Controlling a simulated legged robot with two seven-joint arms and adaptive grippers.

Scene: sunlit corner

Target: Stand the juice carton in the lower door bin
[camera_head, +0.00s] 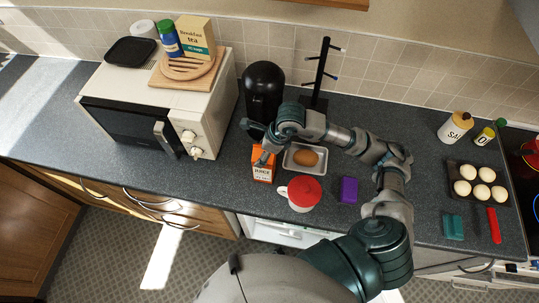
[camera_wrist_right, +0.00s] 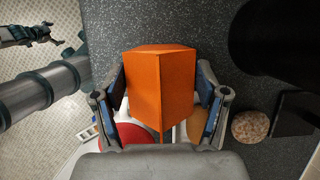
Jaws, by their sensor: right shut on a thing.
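The orange juice carton (camera_head: 263,174) is upright on or just above the dark counter, left of the red-lidded jug; I cannot tell whether its base touches. My right gripper (camera_head: 264,158) is shut on its upper part. In the right wrist view the carton (camera_wrist_right: 160,85) fills the space between the two fingers (camera_wrist_right: 160,100).
A white jug with a red lid (camera_head: 303,192), a white tray (camera_head: 290,163) with a brown item and a purple block (camera_head: 348,189) stand close right of the carton. A black coffee machine (camera_head: 263,85) stands behind. Counter left of the carton is clear.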

